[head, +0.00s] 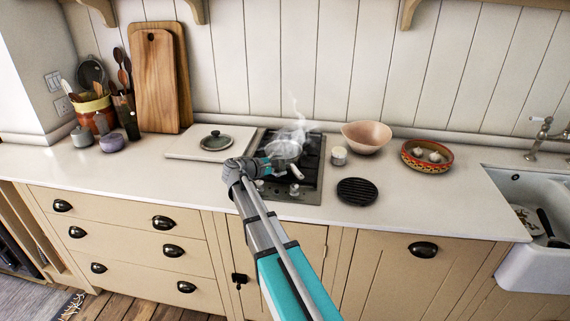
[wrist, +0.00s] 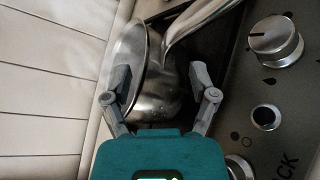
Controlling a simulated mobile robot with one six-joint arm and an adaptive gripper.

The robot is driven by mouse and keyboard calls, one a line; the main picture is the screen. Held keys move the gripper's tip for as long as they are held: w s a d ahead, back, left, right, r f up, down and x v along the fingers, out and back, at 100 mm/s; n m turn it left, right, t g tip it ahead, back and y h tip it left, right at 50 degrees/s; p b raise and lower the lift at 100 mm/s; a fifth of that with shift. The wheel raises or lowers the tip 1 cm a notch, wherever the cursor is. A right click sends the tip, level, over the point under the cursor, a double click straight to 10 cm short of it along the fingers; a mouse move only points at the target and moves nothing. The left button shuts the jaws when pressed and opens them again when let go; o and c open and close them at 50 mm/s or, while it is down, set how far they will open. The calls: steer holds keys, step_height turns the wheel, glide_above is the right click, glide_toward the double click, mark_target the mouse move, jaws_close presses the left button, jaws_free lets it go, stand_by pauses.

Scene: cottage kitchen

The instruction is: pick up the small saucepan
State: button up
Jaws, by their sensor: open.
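The small saucepan (head: 287,150) is a shiny metal pan on the dark hob, with steam rising from it. Its pale handle points toward the front of the counter. My gripper (head: 270,164) is open at the pan's left front side. In the wrist view, the saucepan (wrist: 133,62) lies ahead of and between my open fingers (wrist: 160,74), its metal handle (wrist: 200,22) running to the upper right. Whether the fingers touch the pan I cannot tell. My gripper and wrist hide part of the hob in the head view.
The hob (head: 312,178) has knobs (wrist: 276,40) close on the right in the wrist view. A lid (head: 215,141) lies on a white board (head: 183,147) to the left.

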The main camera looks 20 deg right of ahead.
mark_target(289, 162)
steer(key=shift+b+x, duration=0.4)
steer(key=shift+x, duration=1.6)
steer(key=shift+a, duration=0.1)
jaws_close()
